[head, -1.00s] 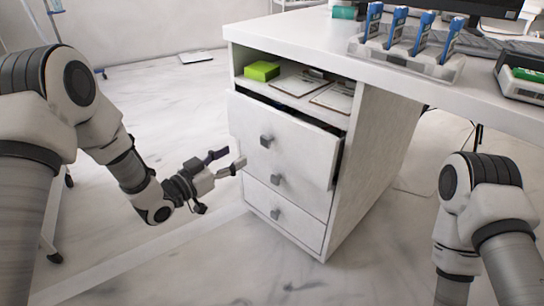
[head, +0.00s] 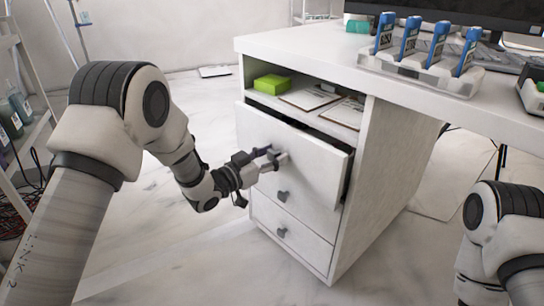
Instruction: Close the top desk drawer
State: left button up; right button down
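The top desk drawer (head: 310,160) is a white front in the desk pedestal, under an open shelf. It stands pulled out, with a dark gap along its top and right side. Its handle is hidden behind my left gripper. My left gripper (head: 279,154) is in front of the drawer front, its fingers apart with nothing seen between them. I cannot tell whether the fingertips touch the front. My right arm shows at the lower right, but its gripper is out of view.
Lower drawers (head: 291,229) with grey handles sit below and look shut. The shelf holds a green box (head: 272,84) and clipboards (head: 310,97). The white desktop (head: 310,45) overhangs to the right and carries a rack of blue-topped devices (head: 420,75). A shelf cart stands at the far left.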

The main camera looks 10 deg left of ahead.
aim_at(279, 151)
pick_arm(q)
grip_shut()
jog(key=shift+p+x, duration=0.65)
jog(key=shift+x, duration=1.45)
jog(key=shift+r, duration=0.1)
grip_release()
jog(key=o, duration=0.3)
jog(key=shift+w, duration=0.1)
jog(key=shift+o, duration=0.2)
jog(key=shift+d, duration=0.1)
